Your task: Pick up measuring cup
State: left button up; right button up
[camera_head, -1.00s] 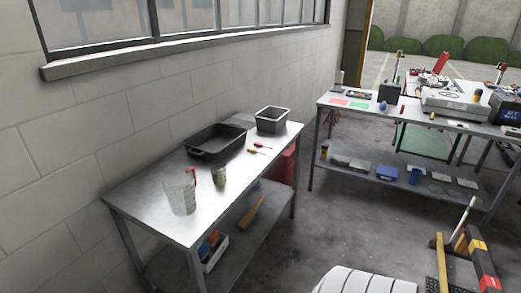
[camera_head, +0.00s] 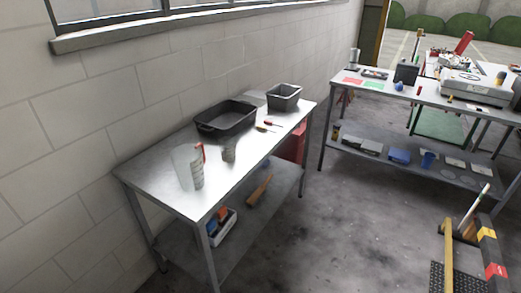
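A clear measuring cup (camera_head: 187,169) with a red handle and markings stands upright near the front of the metal table (camera_head: 147,177) along the wall. A small grey cup or can (camera_head: 229,150) stands to its right, apart from it. Neither of my grippers shows in the head view.
A black tray (camera_head: 226,119), a dark bin (camera_head: 285,97) and small screwdrivers (camera_head: 267,125) lie on the table. Its lower shelf holds a white box (camera_head: 222,228). A second workbench (camera_head: 430,100) stands at right. A yellow-and-black stand (camera_head: 488,250) is at lower right. The floor (camera_head: 330,230) between is clear.

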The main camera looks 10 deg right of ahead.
aim_at(228, 150)
jog(key=k, duration=0.55)
jog(key=u, duration=0.95)
jog(key=i, duration=1.95)
jog(key=z, duration=0.5)
